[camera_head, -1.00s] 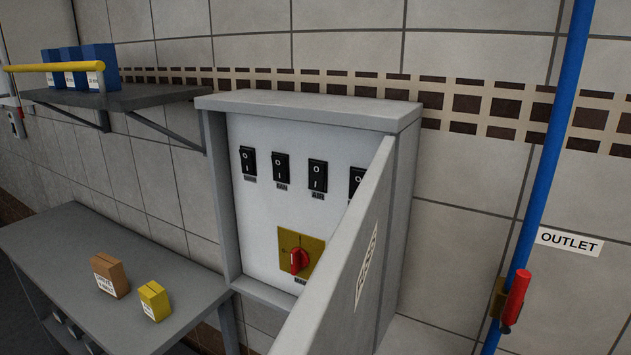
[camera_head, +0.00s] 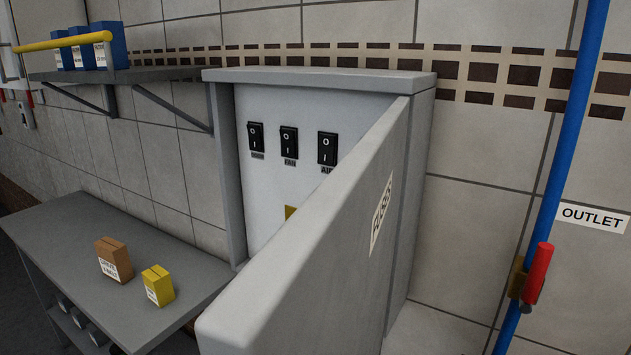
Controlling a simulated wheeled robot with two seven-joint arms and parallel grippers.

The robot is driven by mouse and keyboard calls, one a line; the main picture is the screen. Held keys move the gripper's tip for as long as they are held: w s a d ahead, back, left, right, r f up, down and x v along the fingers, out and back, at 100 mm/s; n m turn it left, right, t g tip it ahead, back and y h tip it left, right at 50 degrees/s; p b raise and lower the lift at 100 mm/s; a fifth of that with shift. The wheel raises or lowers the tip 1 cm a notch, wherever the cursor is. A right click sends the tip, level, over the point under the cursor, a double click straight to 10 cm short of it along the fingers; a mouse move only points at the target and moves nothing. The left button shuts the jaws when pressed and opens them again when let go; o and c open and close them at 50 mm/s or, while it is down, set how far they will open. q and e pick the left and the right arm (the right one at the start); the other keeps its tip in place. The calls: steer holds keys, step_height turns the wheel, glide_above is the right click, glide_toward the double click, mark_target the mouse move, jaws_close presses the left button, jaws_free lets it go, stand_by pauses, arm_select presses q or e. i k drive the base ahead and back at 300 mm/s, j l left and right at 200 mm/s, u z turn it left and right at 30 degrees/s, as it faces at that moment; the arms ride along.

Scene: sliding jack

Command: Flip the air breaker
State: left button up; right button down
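The breaker cabinet (camera_head: 318,76) hangs on the tiled wall with its grey door (camera_head: 330,230) swung open toward me. Inside on the white panel are three visible black rocker switches: one at left (camera_head: 256,136), the FAN switch (camera_head: 289,141), and the air breaker (camera_head: 327,148), whose label beneath starts with "AI" and is partly cut off by the door. Neither of my grippers is in view.
A grey table (camera_head: 70,235) at lower left holds a brown box (camera_head: 114,260) and a yellow box (camera_head: 158,286). A shelf (camera_head: 150,74) with blue boxes (camera_head: 110,45) is above it. A blue pipe (camera_head: 567,150) with a red-handled valve (camera_head: 538,272) stands at right, beside an OUTLET sign (camera_head: 592,217).

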mark_target(326, 143)
steer(key=k+j, duration=0.1)
steer(key=j, duration=0.4)
steer(key=k+j, duration=0.15)
steer(key=j, duration=0.35)
steer(key=k+j, duration=0.1)
steer(key=j, duration=0.4)
steer(key=k+j, duration=0.1)
steer(key=j, duration=0.4)
steer(key=k+j, duration=0.1)
steer(key=j, duration=0.45)
